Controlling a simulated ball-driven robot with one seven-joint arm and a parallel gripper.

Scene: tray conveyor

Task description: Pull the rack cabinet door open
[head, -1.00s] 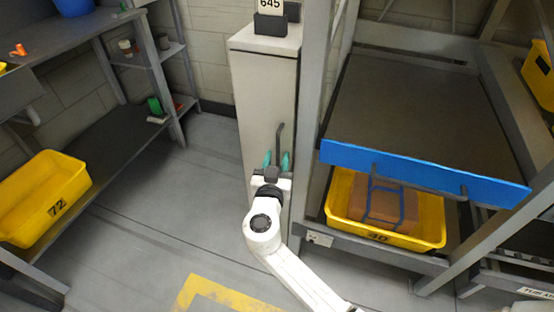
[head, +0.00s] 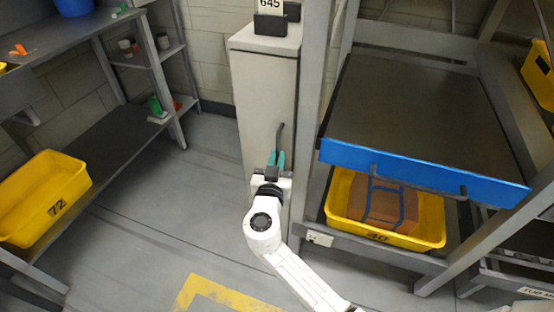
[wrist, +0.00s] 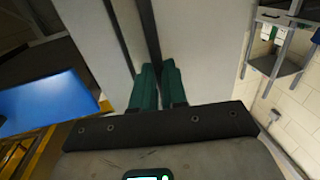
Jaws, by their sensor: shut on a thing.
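The rack cabinet (head: 262,85) is a tall narrow pale unit in the middle of the head view, with a 645 label on top. A dark vertical handle (head: 280,137) stands on its front. My gripper (head: 276,159) has teal fingers and is shut on the handle's lower part. In the wrist view the gripper (wrist: 158,85) shows its two fingers close together around the dark handle bar (wrist: 148,30), with the pale cabinet front (wrist: 190,45) behind. The door looks shut. The part of the handle between the fingers is hidden.
A blue-edged shelf (head: 420,172) juts out close on the right, above a yellow tub (head: 435,215) numbered 40 with a brown box. A grey shelf unit (head: 110,130) and a yellow tub (head: 45,195) numbered 72 stand left. Floor between is clear.

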